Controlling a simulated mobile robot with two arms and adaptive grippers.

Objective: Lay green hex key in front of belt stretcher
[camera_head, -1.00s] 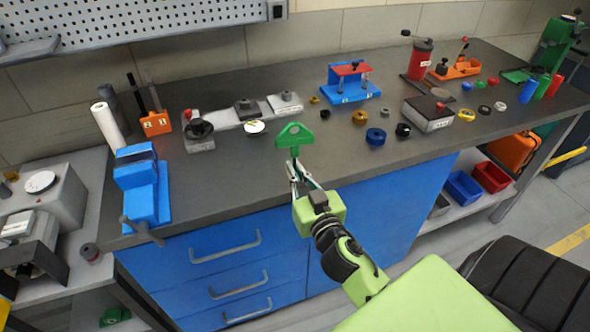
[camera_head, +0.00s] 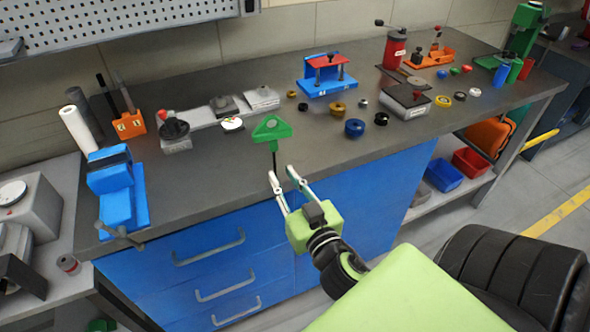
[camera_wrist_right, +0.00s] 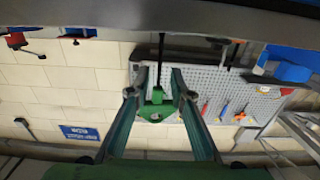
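The green hex key (camera_head: 271,130) has a triangular green handle at the top and a dark shaft pointing down, above the near part of the worktop. I cannot tell whether its tip touches the worktop. My right gripper (camera_head: 281,173) is open, its fingers apart and just on the near side of the key. In the right wrist view the key's handle (camera_wrist_right: 157,108) shows between the spread fingers (camera_wrist_right: 157,92), with gaps at both sides. No label singles out the belt stretcher; a grey rail fixture (camera_head: 200,117) stands behind the key. My left gripper is not in view.
A blue vise (camera_head: 117,190) stands at the left, and a blue fixture with a red top (camera_head: 325,80) at the back. Several rings, including a blue one (camera_head: 354,127), lie to the right. The worktop (camera_head: 215,175) around the key's near left side is bare.

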